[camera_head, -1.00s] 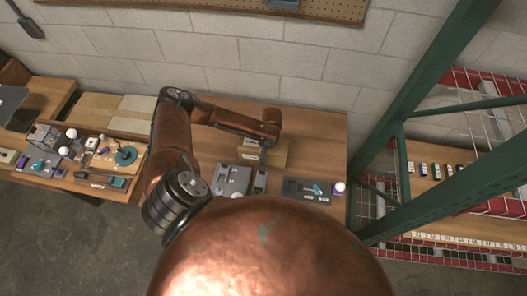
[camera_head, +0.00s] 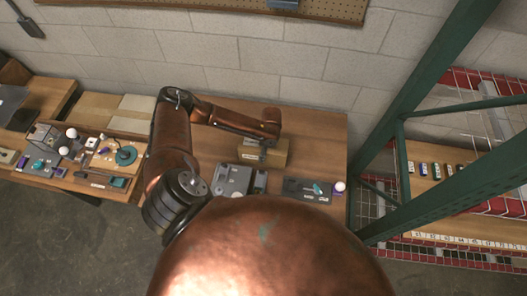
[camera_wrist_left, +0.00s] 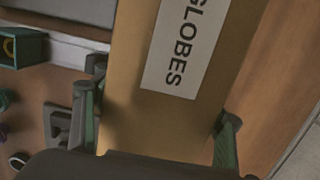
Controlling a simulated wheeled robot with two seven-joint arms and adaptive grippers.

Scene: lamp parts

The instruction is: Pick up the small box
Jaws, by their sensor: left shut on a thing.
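The small box (camera_head: 276,153) is a tan cardboard box at the back of the middle table. In the left wrist view, the box (camera_wrist_left: 150,120) fills the middle and carries a white label reading "GLOBES". My left gripper (camera_wrist_left: 158,140) has one finger on each side of the box and is shut on it. In the head view my left arm reaches over from the left, and its gripper (camera_head: 263,152) is small at the box. Whether the box touches the table cannot be told. My right gripper is not in view.
A grey parts tray (camera_head: 240,180) and a dark tray (camera_head: 306,189) with a white bulb (camera_head: 339,186) lie in front of the box. A green metal rack (camera_head: 400,170) stands close on the right. The tabletop (camera_head: 325,135) right of the box is clear.

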